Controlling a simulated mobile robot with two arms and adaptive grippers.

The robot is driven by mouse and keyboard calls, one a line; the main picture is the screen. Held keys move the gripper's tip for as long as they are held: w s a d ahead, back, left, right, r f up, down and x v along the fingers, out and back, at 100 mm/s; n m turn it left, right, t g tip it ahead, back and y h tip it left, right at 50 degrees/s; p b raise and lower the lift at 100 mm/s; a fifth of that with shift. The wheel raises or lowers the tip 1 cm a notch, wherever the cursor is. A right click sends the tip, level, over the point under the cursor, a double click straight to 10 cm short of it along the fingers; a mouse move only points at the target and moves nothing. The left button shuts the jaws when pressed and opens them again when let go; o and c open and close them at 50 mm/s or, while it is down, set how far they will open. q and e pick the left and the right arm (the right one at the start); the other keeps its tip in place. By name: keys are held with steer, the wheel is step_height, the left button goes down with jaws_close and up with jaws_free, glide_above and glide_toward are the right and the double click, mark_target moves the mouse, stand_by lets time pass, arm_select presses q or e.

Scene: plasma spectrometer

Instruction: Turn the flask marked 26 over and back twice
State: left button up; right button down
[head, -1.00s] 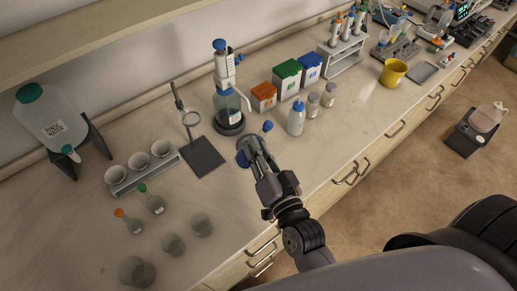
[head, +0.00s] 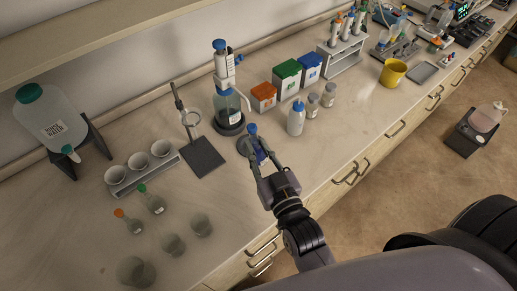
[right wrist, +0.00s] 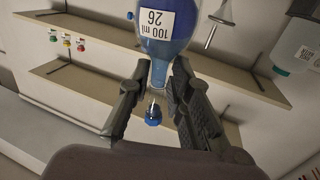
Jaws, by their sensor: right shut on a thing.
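The flask marked 26 (right wrist: 168,45) is a clear flask with blue liquid and a white label reading 100 ml 26. My right gripper (right wrist: 157,78) is shut on its neck, one finger on each side. The blue stopper (right wrist: 152,117) is in the neck, at the lower end of the flask in the right wrist view. In the head view the right gripper (head: 257,150) is above the bench, with the blue stopper (head: 252,129) just beyond the fingertips. The flask's body is partly hidden there, and its exact tilt is hard to tell. My left gripper is not in view.
Around the gripper stand a dispenser bottle (head: 228,105), a white bottle with blue cap (head: 296,120) and a ring stand (head: 203,157). Two small flasks, with orange (head: 130,222) and green (head: 154,203) stoppers, stand left. Open bench lies left of the gripper.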

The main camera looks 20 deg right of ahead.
steer(key=m, duration=0.4)
steer(key=shift+m, duration=0.7)
steer(key=shift+m, duration=1.2)
steer(key=m, duration=0.2)
steer(key=shift+m, duration=0.3)
steer(key=shift+m, duration=1)
steer(key=m, duration=0.3)
